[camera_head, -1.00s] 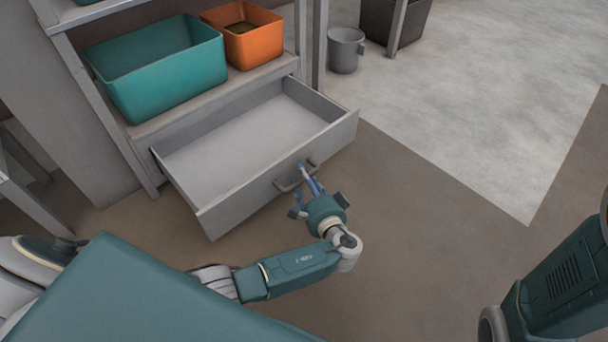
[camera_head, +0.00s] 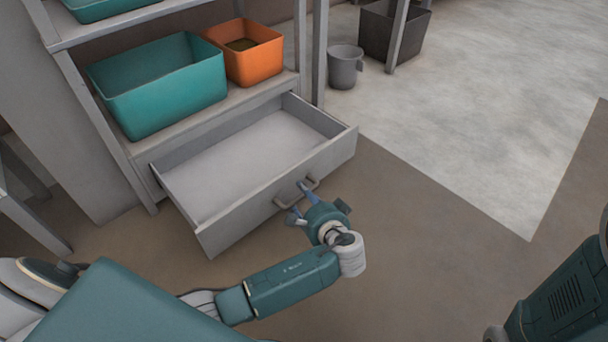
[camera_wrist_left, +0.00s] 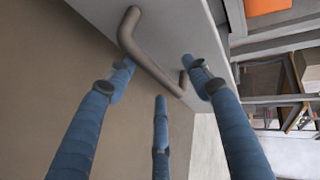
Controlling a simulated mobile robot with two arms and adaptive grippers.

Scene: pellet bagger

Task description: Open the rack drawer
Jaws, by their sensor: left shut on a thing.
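The grey rack drawer (camera_head: 278,195) stands pulled out of the rack, and its inside is empty. Its bar handle (camera_head: 312,183) is on the front panel. My left gripper (camera_head: 299,203) is at the handle, with its blue fingers shut on it. In the left wrist view the brown-grey handle (camera_wrist_left: 150,58) crosses between the blue fingers of the gripper (camera_wrist_left: 158,75); the exact contact is hard to see. My right arm shows only at the right edge of the head view, with its gripper out of view.
A teal bin (camera_head: 160,95) and an orange bin (camera_head: 254,62) stand on the shelf above the drawer. A grey bucket (camera_head: 343,70) and a dark bin (camera_head: 375,32) are on the floor behind. The brown floor (camera_head: 430,225) right of the drawer is clear.

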